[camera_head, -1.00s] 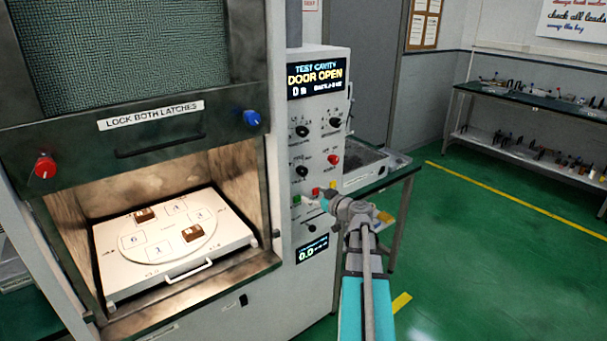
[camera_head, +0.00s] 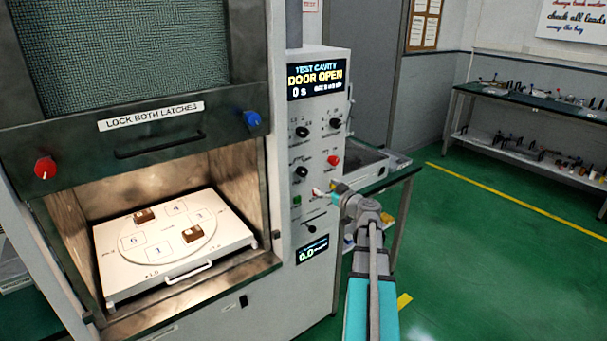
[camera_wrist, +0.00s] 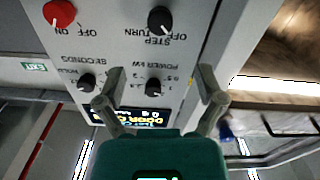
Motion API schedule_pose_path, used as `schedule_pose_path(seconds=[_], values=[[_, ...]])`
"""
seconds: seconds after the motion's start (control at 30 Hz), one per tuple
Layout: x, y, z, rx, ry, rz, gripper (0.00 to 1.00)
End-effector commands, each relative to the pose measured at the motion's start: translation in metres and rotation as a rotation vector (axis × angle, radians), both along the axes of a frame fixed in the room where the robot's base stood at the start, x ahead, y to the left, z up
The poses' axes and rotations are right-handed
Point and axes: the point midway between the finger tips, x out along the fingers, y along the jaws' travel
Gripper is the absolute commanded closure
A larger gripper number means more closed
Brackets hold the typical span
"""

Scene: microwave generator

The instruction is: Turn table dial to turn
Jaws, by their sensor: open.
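A black dial (camera_wrist: 160,18) marked STEP and TURN is at the top of the wrist view, which shows the panel upside down. In the head view this dial (camera_head: 302,171) is the lower-left black knob of the control panel. My gripper (camera_wrist: 160,75) is open and empty, its fingers spread in front of the panel. The POWER kW dial (camera_wrist: 153,87) appears between the fingers in the wrist view, with no visible contact. In the head view my gripper (camera_head: 326,192) is beside the lower panel, below the red knob; its fingertips are small there.
A red ON/OFF knob (camera_wrist: 59,13) and the SECONDS dial (camera_wrist: 86,82) are close by. The display (camera_head: 315,78) reads DOOR OPEN. The cavity holds a white turntable (camera_head: 120,237) with brown blocks. A side table (camera_head: 405,172) stands right of the panel.

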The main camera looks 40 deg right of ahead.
Motion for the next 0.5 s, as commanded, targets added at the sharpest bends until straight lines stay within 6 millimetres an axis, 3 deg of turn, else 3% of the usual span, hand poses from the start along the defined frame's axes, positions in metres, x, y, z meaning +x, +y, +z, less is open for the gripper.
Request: schedule_pose_path(seconds=[0.5], values=[[0.079, -0.001, 0.000, 0.000, 0.000, 0.001, 0.12]])
